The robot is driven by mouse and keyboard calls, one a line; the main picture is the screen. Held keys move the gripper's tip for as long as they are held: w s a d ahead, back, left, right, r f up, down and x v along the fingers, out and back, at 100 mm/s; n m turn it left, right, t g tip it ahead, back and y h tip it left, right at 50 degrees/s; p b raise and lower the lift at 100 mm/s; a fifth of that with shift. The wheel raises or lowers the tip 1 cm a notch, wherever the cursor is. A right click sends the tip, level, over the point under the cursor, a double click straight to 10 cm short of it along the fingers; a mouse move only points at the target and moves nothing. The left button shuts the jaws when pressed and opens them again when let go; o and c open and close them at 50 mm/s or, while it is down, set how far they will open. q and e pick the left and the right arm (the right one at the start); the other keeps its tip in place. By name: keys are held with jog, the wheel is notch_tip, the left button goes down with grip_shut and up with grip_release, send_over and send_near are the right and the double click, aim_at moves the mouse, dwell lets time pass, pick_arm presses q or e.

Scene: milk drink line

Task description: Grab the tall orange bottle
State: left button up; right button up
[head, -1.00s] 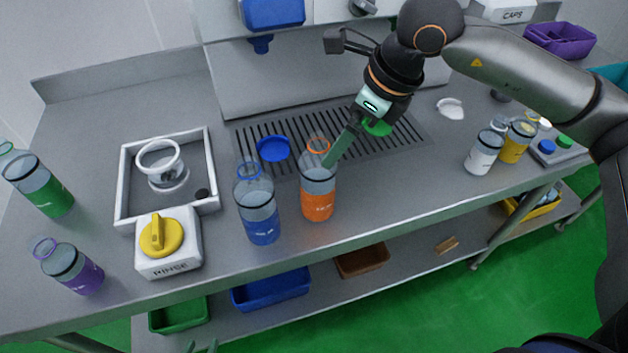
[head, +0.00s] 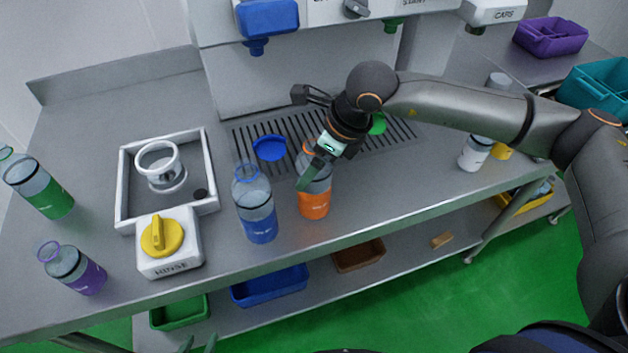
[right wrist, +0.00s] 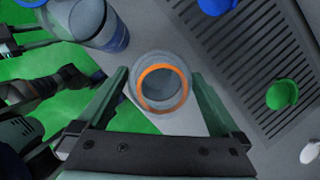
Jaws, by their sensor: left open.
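The orange bottle (head: 314,203) stands upright near the counter's front edge, with a clear upper part and an orange lower part. My right gripper (right wrist: 160,80) is open at its top, with one finger on each side of the bottle's orange ring (right wrist: 163,69) in the right wrist view. I cannot tell whether the fingers touch it. In the head view the right gripper hides part of the bottle's upper half. My left gripper (head: 199,346) shows only its green fingertips at the bottom edge, apart and empty, away from the bottle.
A blue bottle (head: 258,218) stands close left of the orange one. A yellow-knobbed rinse box (head: 170,257), a purple bottle (head: 78,270) and a green bottle (head: 40,187) are farther left. A drain grate (head: 402,137) lies behind. A white bottle (head: 475,154) stands right; counter between is clear.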

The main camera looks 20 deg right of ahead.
jog(key=c, duration=1.5)
jog(key=shift+r, duration=0.2)
